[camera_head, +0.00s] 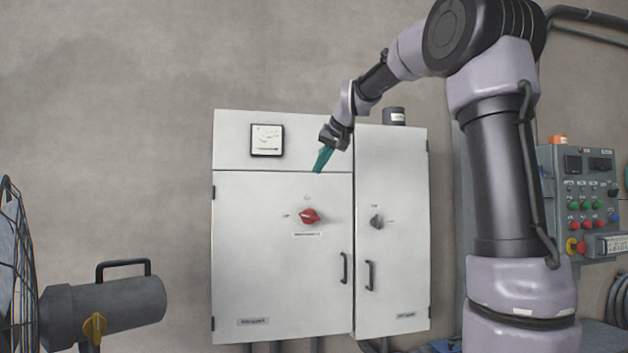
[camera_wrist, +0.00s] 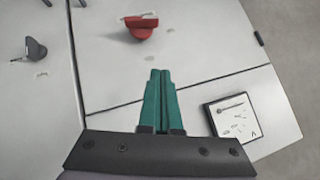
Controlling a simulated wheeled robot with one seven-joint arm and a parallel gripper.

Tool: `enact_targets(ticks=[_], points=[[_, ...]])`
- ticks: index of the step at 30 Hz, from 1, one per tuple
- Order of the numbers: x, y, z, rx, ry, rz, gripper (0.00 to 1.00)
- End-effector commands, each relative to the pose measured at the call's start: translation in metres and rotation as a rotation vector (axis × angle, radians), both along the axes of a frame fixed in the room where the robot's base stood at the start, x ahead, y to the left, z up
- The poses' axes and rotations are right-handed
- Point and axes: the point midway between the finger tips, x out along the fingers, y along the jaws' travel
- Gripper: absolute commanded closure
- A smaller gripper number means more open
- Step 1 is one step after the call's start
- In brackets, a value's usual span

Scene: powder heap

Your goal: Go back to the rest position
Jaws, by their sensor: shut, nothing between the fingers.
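My gripper (camera_head: 321,160) has green fingers and is in front of the upper part of a white electrical cabinet (camera_head: 245,270), above a red rotary switch (camera_head: 310,216). In the wrist view my gripper (camera_wrist: 159,74) is shut with nothing between its fingers. The red switch (camera_wrist: 141,28) shows beyond the fingertips, apart from them.
A grey switch (camera_head: 377,221) is on the narrower right door. A white meter (camera_head: 266,140) is at the cabinet's upper left. A caged fan or lamp (camera_head: 108,301) stands at lower left. A control box with coloured buttons (camera_head: 585,200) is at right. Bare wall lies left of the cabinet.

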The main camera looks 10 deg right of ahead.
Motion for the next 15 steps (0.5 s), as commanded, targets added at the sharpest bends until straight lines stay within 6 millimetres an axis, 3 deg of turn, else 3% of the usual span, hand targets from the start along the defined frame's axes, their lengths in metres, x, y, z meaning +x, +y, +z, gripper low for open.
enact_targets(ticks=[15], points=[[-0.0082,-0.0020,0.0074,0.000,0.001,0.000,1.00]])
